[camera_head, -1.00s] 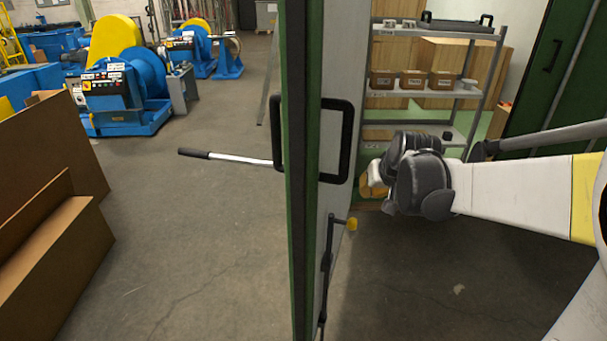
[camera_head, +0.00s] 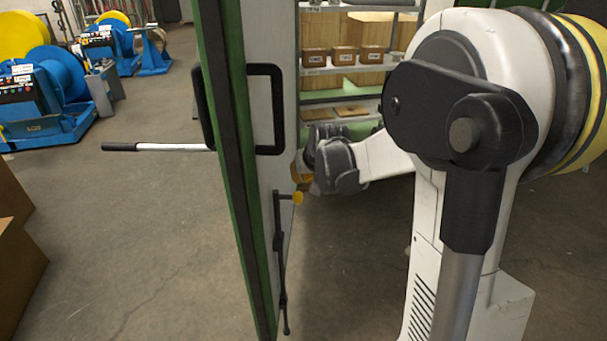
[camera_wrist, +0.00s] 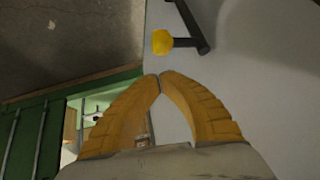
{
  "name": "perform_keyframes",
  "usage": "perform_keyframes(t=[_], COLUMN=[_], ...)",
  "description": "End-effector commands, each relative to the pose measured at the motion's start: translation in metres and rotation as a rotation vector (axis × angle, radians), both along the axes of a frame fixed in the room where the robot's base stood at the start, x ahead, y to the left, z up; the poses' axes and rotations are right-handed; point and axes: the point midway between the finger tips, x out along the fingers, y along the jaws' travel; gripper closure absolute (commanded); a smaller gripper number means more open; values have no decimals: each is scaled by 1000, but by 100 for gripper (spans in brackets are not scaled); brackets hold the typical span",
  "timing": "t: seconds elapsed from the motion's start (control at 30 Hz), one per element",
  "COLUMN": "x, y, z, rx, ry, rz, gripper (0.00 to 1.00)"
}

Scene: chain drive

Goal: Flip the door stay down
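The door stay (camera_head: 280,262) is a thin dark rod on the grey face of the door (camera_head: 262,190), hanging along it below the door handle (camera_head: 268,108). A yellow knob (camera_head: 298,198) sticks out at its upper end. The yellow knob also shows in the wrist view (camera_wrist: 162,41), on a black bar. My gripper (camera_wrist: 160,76) has yellow-orange fingers whose tips meet, with nothing between them. The knob lies just beyond the tips, with a small gap in the picture. In the head view my gripper is beside the door, above the knob, its fingers partly hidden.
The green-edged door stands open, with a white lever (camera_head: 165,147) projecting left. Behind my arm is a shelf rack (camera_head: 330,70) with small boxes. Blue machines (camera_head: 50,95) stand at far left and brown cartons (camera_head: 18,240) at near left. The floor between is clear.

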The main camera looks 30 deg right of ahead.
Motion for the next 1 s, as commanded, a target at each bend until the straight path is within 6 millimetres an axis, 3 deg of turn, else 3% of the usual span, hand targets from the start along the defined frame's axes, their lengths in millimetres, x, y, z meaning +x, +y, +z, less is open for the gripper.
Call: perform_keyframes(t=[0.03,0.2,0.67,0.77,1.0], x=[-1,-3,-3,-3,-3], y=[1,3,3,3,3], z=[-10,-23,-27,-38,-93], rx=[0,0,0,0,1], ry=[0,-1,-1,0,0], rz=[0,0,0,0,-1], gripper=[100,100,100,100,100])
